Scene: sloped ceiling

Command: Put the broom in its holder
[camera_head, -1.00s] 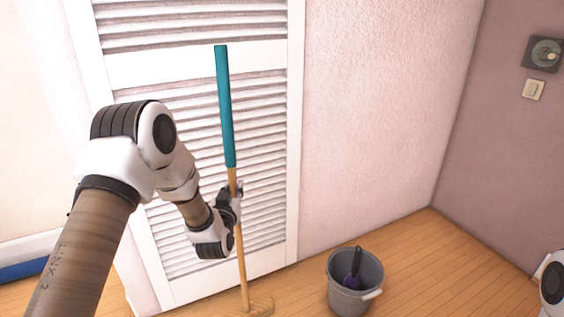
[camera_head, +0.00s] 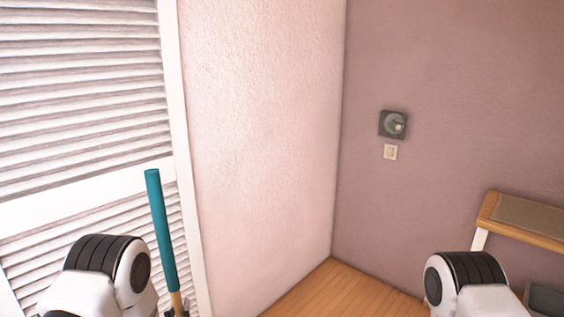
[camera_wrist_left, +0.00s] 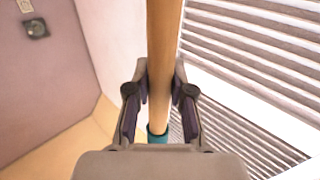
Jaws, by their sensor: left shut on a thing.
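The broom (camera_head: 161,230) stands nearly upright at the lower left of the head view, its teal upper handle in front of the white louvred door. My left gripper (camera_wrist_left: 160,85) is shut around the bare wooden part of the handle, with teal showing below the fingers in the wrist view. The broom's head is out of view. A dark square wall fixture (camera_head: 393,124) with a round front, which may be the holder, is on the mauve wall, well right of the broom. My right gripper is out of view; only part of that arm shows at lower right.
A wooden bench or shelf (camera_head: 530,229) with a grey-brown top stands at the right by the wall. The louvred door (camera_head: 75,110) fills the left. Wooden floor (camera_head: 335,293) shows clear in the corner.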

